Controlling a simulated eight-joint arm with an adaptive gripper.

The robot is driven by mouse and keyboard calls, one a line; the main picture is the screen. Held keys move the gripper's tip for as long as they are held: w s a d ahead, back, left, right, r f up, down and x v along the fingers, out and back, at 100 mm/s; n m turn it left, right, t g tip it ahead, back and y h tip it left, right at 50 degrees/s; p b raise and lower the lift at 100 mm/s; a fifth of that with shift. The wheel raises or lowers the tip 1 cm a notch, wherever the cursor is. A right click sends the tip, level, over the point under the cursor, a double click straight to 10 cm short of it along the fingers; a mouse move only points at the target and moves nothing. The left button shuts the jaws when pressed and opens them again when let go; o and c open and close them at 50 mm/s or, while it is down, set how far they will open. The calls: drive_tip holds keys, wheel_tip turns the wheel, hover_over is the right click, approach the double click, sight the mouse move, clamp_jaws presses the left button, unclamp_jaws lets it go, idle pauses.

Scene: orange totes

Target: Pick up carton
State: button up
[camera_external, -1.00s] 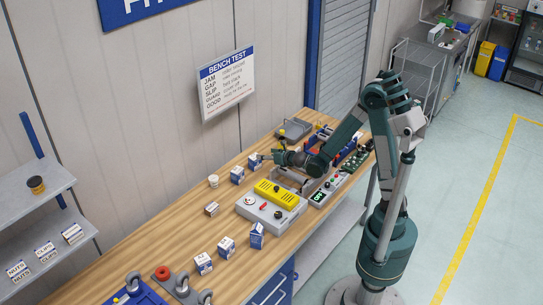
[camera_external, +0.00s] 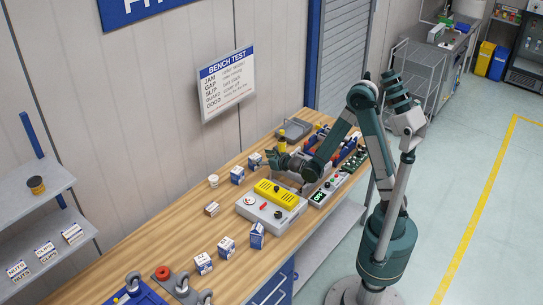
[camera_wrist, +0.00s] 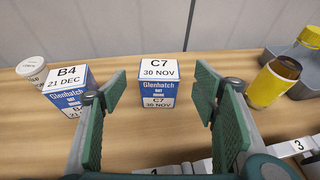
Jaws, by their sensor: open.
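A blue-and-white carton labelled C7 30 NOV (camera_wrist: 159,84) stands upright on the bench, straight ahead in the wrist view. It also shows in the external view (camera_external: 255,160), just left of my gripper (camera_external: 273,158). My gripper (camera_wrist: 161,91) is open, with green-padded fingers at left and right. The C7 carton appears in the gap between them, beyond the tips and apart from them. A similar carton labelled B4 21 DEC (camera_wrist: 70,86) stands to its left, partly covered by my left finger; it also shows in the external view (camera_external: 237,175).
A white cup (camera_wrist: 33,70) stands left of B4. A yellow bottle with a brown top (camera_wrist: 272,84) stands to the right, near a grey tray (camera_external: 294,130). A grey box with a yellow top (camera_external: 272,206) lies in front. Several more cartons (camera_external: 227,247) stand nearer the bench front.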

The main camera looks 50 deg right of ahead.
sight(255, 157)
drive_tip(key=shift+x, duration=0.8)
drive_tip(key=shift+w, duration=0.15)
drive_tip(key=shift+b+x, duration=0.6)
drive_tip(key=shift+x, duration=1.9)
drive_tip(key=shift+a, duration=0.1)
drive_tip(key=shift+c, duration=0.5)
drive_tip(key=c, duration=1)
